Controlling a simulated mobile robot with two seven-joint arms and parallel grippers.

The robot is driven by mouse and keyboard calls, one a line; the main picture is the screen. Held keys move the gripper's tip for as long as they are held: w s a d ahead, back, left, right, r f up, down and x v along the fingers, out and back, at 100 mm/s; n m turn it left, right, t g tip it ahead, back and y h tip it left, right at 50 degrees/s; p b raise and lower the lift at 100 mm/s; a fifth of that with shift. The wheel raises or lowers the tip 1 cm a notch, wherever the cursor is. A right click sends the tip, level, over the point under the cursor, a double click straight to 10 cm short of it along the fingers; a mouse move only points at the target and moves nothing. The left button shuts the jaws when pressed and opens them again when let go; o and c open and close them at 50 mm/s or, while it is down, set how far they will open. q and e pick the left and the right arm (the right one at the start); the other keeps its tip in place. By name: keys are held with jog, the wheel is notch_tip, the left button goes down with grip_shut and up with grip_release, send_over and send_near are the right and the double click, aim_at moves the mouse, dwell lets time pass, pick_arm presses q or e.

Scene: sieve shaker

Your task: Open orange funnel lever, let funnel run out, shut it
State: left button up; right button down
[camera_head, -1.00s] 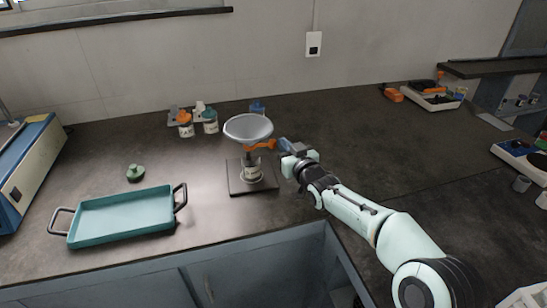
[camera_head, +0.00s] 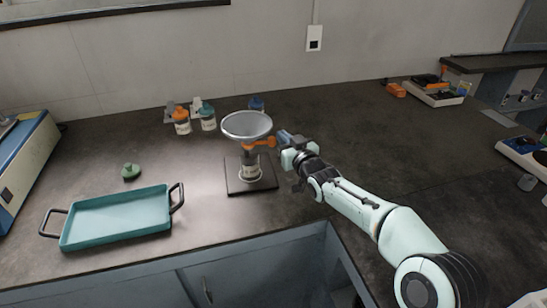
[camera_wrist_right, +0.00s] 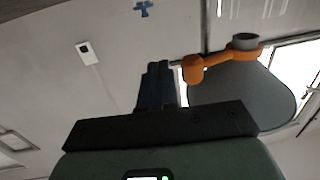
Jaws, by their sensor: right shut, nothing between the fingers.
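The grey funnel (camera_head: 246,125) stands on a small stand over a jar (camera_head: 250,170) on a dark square base (camera_head: 236,188). Its orange lever (camera_head: 262,143) sticks out to the right below the bowl. My right gripper (camera_head: 283,136) is shut and empty just right of the lever's end. In the right wrist view the shut fingers (camera_wrist_right: 156,84) point up beside the orange lever (camera_wrist_right: 194,68), and a small gap seems to lie between them. The funnel's underside (camera_wrist_right: 240,95) fills the right there. The funnel's contents cannot be made out. My left gripper is not in view.
A teal tray (camera_head: 66,240) with black handles lies at the front left, with a green knob-like lid (camera_head: 131,170) behind it. A blue and beige machine (camera_head: 22,165) is at the far left. The counter right of my arm is mostly clear.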

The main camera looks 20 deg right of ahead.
dwell(0.8)
jog(key=s, duration=1.3)
jog(key=shift+s+d+r+p, duration=0.2)
jog(key=shift+d+r+p, duration=0.05)
jog(key=shift+p, duration=0.15)
